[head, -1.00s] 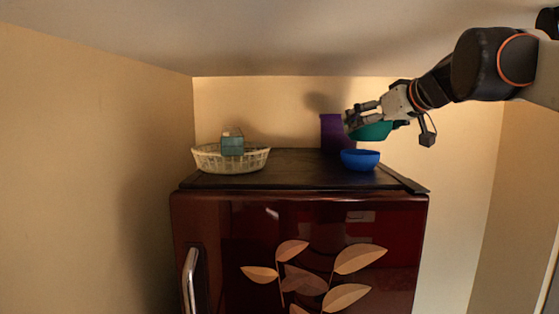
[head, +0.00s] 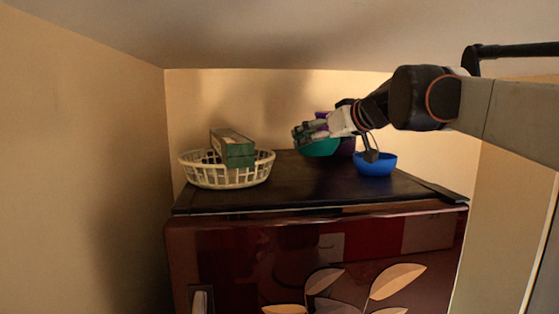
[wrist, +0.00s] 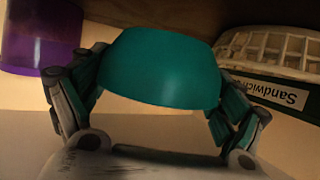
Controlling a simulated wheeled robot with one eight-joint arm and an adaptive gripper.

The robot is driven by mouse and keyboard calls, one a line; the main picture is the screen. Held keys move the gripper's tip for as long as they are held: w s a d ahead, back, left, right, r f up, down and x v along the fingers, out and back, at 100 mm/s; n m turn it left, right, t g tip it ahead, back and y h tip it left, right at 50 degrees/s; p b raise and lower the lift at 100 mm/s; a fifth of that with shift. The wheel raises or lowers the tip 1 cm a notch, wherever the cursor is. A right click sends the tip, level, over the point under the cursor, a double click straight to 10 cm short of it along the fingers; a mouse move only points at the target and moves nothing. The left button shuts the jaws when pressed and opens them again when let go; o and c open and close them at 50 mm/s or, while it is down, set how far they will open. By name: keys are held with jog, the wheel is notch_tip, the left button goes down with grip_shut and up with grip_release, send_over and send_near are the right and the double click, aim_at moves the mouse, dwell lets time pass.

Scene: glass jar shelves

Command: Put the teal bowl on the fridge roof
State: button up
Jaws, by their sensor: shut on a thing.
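The teal bowl (head: 320,148) is held in my gripper (head: 312,136), over the middle of the fridge roof (head: 310,186). In the wrist view the teal bowl (wrist: 160,68) fills the space between both fingers, which press on its sides. The fridge roof is a dark flat top on the dark red fridge (head: 240,250). The bowl's underside looks close to the roof, but I cannot tell whether it touches. My gripper hides part of the bowl's rim.
A blue bowl (head: 375,166) stands on the roof to the right. A white basket (head: 225,178) holding a green box (head: 233,148) is at the left. A purple container (head: 347,146) stands behind my gripper. The roof's front middle is clear.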

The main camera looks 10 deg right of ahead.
jog(key=shift+f, duration=0.8)
jog(key=shift+f+p, duration=0.4)
jog(key=shift+f, duration=1.6)
jog(key=shift+f, duration=0.1)
jog(key=o, duration=0.8)
jog(key=shift+a+r, duration=0.1)
jog(key=shift+r, duration=0.1)
